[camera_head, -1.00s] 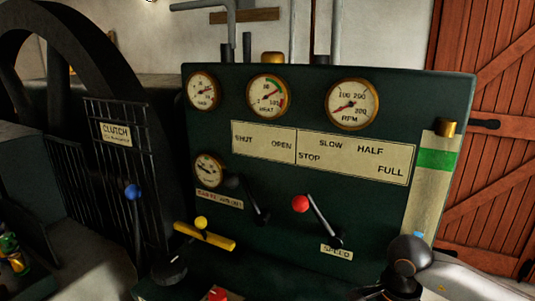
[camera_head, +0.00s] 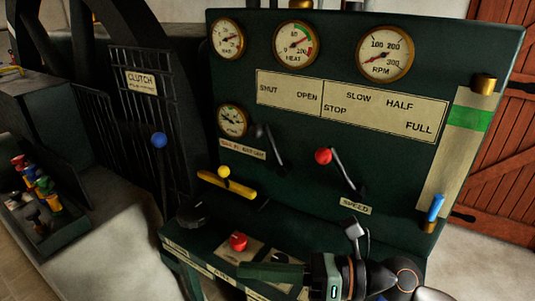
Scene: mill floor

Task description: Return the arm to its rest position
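My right arm comes in at the bottom right. Its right gripper (camera_head: 356,240) is in front of the panel's lower edge, below the SPEED label. It is seen at a steep angle, so I cannot tell how far its fingers are apart. No object is clearly held in it. My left gripper is out of view. The red-knobbed speed lever (camera_head: 323,156) stands up and left of the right gripper, apart from it.
The green control panel (camera_head: 300,95) carries gauges and a black-knobbed lever (camera_head: 262,132). A yellow bar (camera_head: 227,186), a red button (camera_head: 238,242) and a blue-knobbed clutch lever (camera_head: 159,140) are further left. A tray of coloured items (camera_head: 62,232) stands far left.

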